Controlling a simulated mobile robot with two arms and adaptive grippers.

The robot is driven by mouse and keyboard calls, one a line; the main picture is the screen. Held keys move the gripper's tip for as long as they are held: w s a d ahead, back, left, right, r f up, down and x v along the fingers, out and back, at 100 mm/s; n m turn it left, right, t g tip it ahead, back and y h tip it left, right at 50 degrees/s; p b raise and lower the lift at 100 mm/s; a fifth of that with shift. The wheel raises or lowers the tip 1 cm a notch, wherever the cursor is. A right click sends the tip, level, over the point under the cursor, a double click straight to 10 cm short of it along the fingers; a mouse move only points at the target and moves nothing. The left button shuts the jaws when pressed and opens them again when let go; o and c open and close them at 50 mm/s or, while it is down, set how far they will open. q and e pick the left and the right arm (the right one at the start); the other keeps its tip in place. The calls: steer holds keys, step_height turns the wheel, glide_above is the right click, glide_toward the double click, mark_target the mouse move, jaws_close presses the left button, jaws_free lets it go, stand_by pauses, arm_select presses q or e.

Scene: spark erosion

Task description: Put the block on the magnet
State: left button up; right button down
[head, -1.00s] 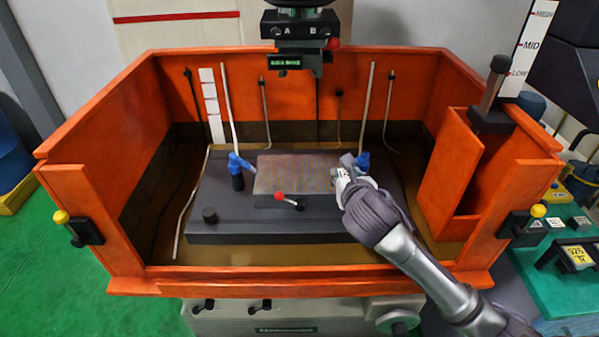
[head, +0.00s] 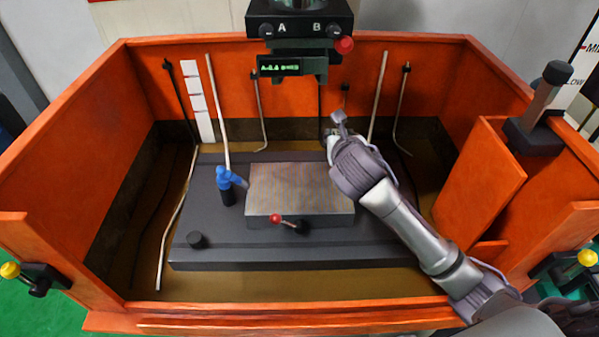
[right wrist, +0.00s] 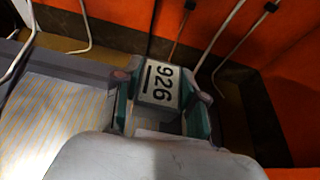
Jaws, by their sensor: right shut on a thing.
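The magnet (head: 300,187) is a grey flat plate with fine stripes on top and a red-knobbed lever (head: 276,218) at its front, lying on a dark bed. Its top is bare. My right gripper (head: 335,132) shows by the magnet's back right corner, apparently above it. In the right wrist view its green-padded fingers (right wrist: 160,105) are shut on the block (right wrist: 160,85), whose light label reads 926. The striped magnet (right wrist: 50,115) lies to the left of the block there. The block is not clear in the head view. My left gripper is out of view.
Orange tank walls (head: 120,130) surround the bed. A blue nozzle (head: 226,180) stands left of the magnet. A dark machine head (head: 292,65) with a display hangs behind it. Thin rods (head: 217,110) stand at the back. A black knob (head: 196,240) sits front left.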

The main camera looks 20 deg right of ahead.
steer(key=p, duration=0.2)
glide_above(299, 186)
steer(key=d, duration=0.2)
step_height(299, 186, down, 3)
steer(key=shift+s+a+f, duration=0.1)
steer(key=shift+f, duration=0.1)
steer(key=shift+w+a+f, duration=0.25)
steer(key=shift+a+f, duration=0.65)
step_height(299, 186, down, 3)
steer(key=shift+s+f+p, duration=0.1)
steer(key=shift+s+p, duration=0.05)
steer(key=shift+p, duration=0.2)
steer(key=shift+f, duration=0.25)
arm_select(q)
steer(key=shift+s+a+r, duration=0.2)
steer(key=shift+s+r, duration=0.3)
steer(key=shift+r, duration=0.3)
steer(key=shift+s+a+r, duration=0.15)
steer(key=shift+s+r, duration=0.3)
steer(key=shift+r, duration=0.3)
arm_select(e)
steer(key=shift+f, duration=0.15)
steer(key=c, duration=0.7)
jaws_free()
steer(key=shift+f, duration=0.1)
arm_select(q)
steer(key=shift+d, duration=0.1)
arm_select(e)
steer(key=shift+o, duration=0.2)
